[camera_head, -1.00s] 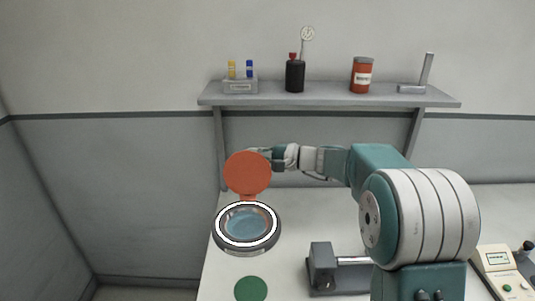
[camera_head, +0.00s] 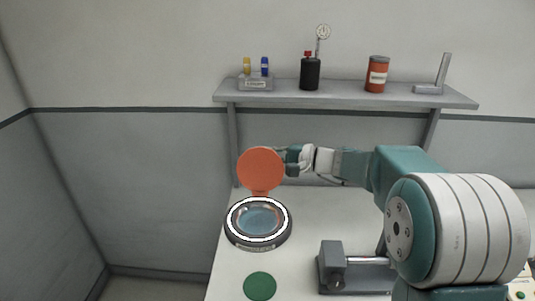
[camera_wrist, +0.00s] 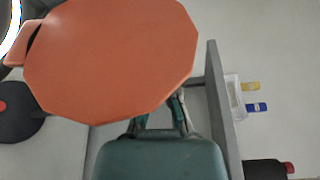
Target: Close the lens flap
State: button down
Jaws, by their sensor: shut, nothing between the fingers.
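The lens flap is an orange round disc (camera_head: 260,170) standing upright on its hinge at the back of the lens ring. The round lens unit has a white ring (camera_head: 234,232) around a blue-grey glass (camera_head: 258,221) and sits on the bench. My gripper (camera_head: 282,158) is behind the flap's right edge, its fingertips mostly hidden by the disc. In the wrist view the flap (camera_wrist: 110,55) fills the upper left, and my gripper (camera_wrist: 170,110) is shut and empty, its tips covered by the flap. Contact cannot be told.
A grey shelf (camera_head: 345,94) on the wall above holds a vial rack (camera_head: 255,84), a black bottle (camera_head: 310,73) and a red jar (camera_head: 377,75). A green disc (camera_head: 260,286) and a grey clamp-like device (camera_head: 332,265) are on the bench (camera_head: 300,225) in front.

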jog(key=shift+s+r, duration=0.1)
jog(key=shift+s, duration=0.1)
jog(key=s+n+y, duration=0.1)
jog(key=s+n, duration=0.3)
jog(key=s+f+n+y, duration=0.1)
jog(key=s+n, duration=0.3)
jog(key=s+n+y, duration=0.2)
jog(key=s+n, duration=0.2)
jog(key=shift+s+a+f, duration=0.2)
jog(key=shift+s+f, duration=0.05)
jog(key=shift+s, duration=0.05)
jog(key=shift+s+f, duration=0.55)
jog(key=shift+f, duration=0.2)
jog(key=shift+s+f, duration=0.55)
jog(key=shift+f, duration=0.15)
